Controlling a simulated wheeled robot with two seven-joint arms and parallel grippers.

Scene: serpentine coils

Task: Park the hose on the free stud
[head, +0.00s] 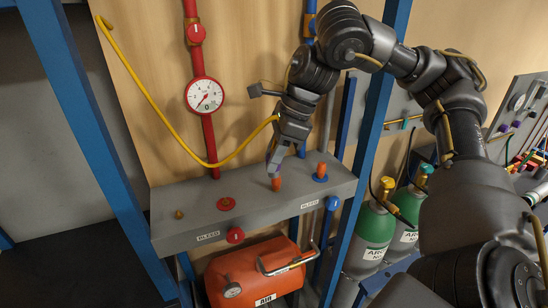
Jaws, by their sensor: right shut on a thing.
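A yellow hose (150,97) hangs from the upper left, sags in front of the panel and rises to my right wrist, where it passes out of sight. My right gripper (279,163) points down over the grey ledge (255,196), shut on the hose's end. An orange fitting (277,184) shows just below the fingers; whether it touches the ledge is unclear. On the ledge are a bare brass stud (179,214) at left, a stud with a red collar (226,204), and a blue-collared stud (320,179) topped by an orange piece. My left gripper is not in view.
A red pipe with a gauge (204,95) and a blue upright (367,130) flank the arm. An orange air tank (250,275) lies below. Green cylinders (372,238) stand at right.

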